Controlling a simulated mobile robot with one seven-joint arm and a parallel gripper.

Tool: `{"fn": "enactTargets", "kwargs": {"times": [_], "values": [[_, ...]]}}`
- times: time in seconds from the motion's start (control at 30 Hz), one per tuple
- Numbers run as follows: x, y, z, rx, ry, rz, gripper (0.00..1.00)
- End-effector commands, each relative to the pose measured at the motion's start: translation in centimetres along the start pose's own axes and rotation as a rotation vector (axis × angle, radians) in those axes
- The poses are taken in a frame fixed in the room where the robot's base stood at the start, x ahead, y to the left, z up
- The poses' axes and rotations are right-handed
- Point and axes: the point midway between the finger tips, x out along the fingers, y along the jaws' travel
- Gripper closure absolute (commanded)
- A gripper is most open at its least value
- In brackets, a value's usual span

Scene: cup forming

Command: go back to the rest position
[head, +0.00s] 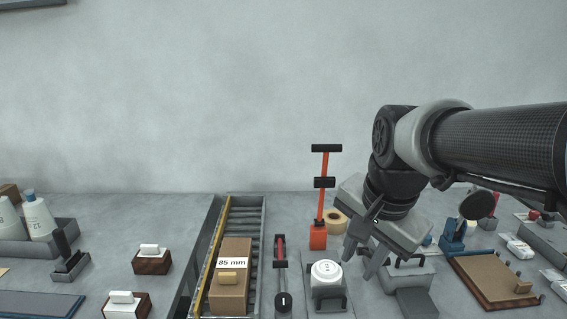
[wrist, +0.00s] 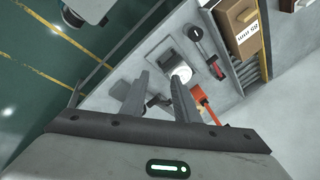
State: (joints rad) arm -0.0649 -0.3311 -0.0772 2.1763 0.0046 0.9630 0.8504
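My gripper (head: 362,254) hangs at the end of my arm over the right half of the bench, tilted downward. In the wrist view its two fingers (wrist: 161,88) stand apart with nothing seen between them. It is open. In the head view the gripper is above and right of a white round-topped piece (head: 326,272) on a grey stand. This piece also shows in the wrist view (wrist: 182,75), near the tip of the right finger.
A cardboard box (head: 231,291) marked 85 mm lies on a roller track (head: 258,212). An orange upright tool (head: 319,230) and a tape roll (head: 336,221) stand behind the gripper. A brown board (head: 488,278) lies at right. A lever device (head: 282,275) stands beside the track.

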Motion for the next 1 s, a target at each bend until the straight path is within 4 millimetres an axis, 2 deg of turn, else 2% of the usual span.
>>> {"fn": "enactTargets", "kwargs": {"times": [0.03, 0.2, 0.47, 0.5, 0.77, 1.0], "values": [[-0.8, 1.1, 1.0, -0.113, 0.019, -0.02, 0.72], [-1.7, 3.9, 3.7, -0.463, 0.077, -0.048, 0.72], [-1.7, 7.4, 6.7, -0.887, 0.17, -0.045, 0.72], [-3.9, 6.5, 6.0, -0.876, 0.164, -0.046, 0.72], [-9.4, 4.9, 4.9, -0.871, 0.16, -0.045, 0.72], [-16.2, 3.0, 3.5, -0.87, 0.159, -0.046, 0.72]]}}
